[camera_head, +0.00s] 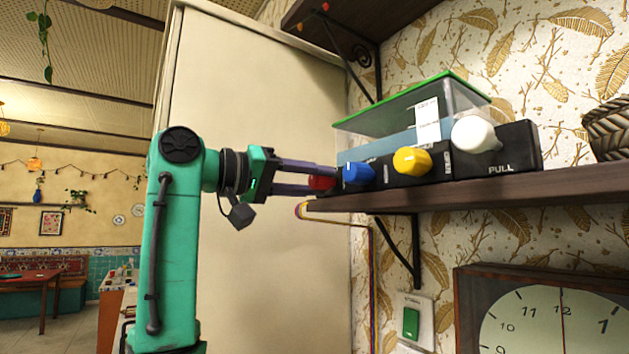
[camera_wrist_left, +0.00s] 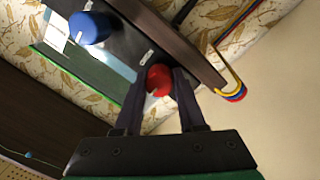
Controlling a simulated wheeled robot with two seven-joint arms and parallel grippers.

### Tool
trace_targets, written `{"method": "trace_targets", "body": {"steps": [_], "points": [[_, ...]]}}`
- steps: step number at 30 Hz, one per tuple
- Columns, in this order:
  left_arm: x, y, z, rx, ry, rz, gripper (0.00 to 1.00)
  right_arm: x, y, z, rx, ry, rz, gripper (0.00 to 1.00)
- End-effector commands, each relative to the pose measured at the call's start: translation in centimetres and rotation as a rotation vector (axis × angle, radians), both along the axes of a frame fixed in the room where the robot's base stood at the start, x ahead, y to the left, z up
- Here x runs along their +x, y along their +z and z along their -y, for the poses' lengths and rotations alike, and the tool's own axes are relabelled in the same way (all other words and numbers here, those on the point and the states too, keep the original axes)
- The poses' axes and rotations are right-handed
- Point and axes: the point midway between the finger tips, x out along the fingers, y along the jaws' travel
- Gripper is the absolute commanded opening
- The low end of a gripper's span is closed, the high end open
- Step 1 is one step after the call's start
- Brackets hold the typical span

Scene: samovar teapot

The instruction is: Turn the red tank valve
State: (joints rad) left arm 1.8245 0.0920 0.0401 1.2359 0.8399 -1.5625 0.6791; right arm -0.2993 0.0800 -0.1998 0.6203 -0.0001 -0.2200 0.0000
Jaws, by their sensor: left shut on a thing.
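The red valve knob (camera_head: 322,182) sits at the left end of a black control box on a shelf, partly hidden by my gripper fingers. My left gripper (camera_head: 325,180) reaches in from the left with its fingers around the red knob, shut on it. In the left wrist view the red knob (camera_wrist_left: 159,79) shows between the tips of my left gripper (camera_wrist_left: 163,84). My right gripper is not in view.
A blue knob (camera_head: 358,174), a yellow knob (camera_head: 411,161) and a white PULL knob (camera_head: 474,134) are on the same box, right of the red one. A clear container with a green lid (camera_head: 405,98) stands behind. The shelf (camera_head: 480,190) runs right; a clock (camera_head: 560,310) is below.

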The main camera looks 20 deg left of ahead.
Motion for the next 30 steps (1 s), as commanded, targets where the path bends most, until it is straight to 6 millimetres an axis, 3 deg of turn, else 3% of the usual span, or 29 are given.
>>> {"method": "trace_targets", "body": {"steps": [11, 30], "points": [[0.0, 0.1, 0.0, 0.092, -0.001, 0.076, 0.00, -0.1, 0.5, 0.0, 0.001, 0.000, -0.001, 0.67], [0.0, 0.3, 0.0, 0.531, 0.001, 0.440, 0.00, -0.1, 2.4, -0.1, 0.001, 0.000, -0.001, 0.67]]}}
